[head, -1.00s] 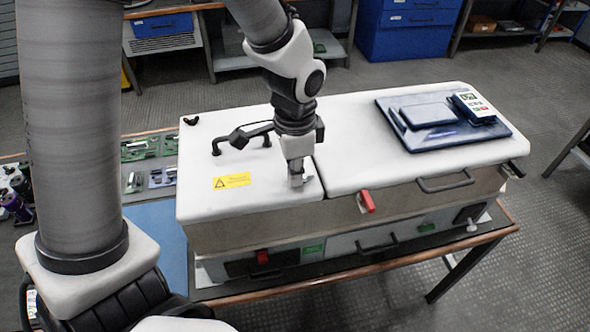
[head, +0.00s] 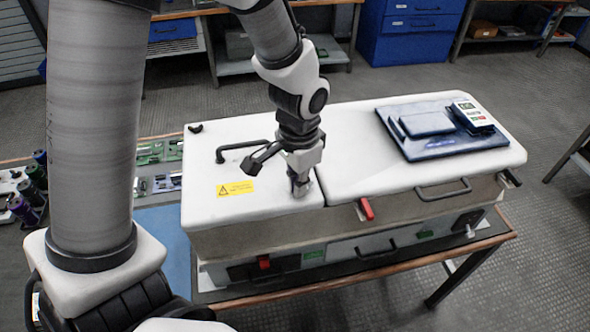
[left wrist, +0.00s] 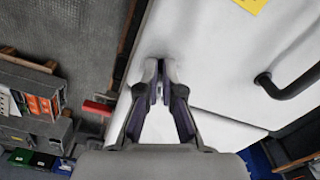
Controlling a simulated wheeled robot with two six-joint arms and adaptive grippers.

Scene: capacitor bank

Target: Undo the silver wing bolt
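The silver wing bolt (head: 307,187) is at the front right of the left white lid (head: 225,155), beside the seam. Only a little of it shows around my fingertips. My left gripper (head: 299,184) points down at it from above. In the left wrist view the fingers of my left gripper (left wrist: 161,78) converge almost together, with a narrow gap at the tips. They appear shut on the bolt, which they mostly hide. My right gripper is not in view.
A black wing bolt (head: 195,128) sits at the lid's back left corner. A black handle (head: 240,148) stands behind the gripper. A red latch (head: 366,209) is on the front. A blue tray (head: 445,142) with a device lies on the right lid.

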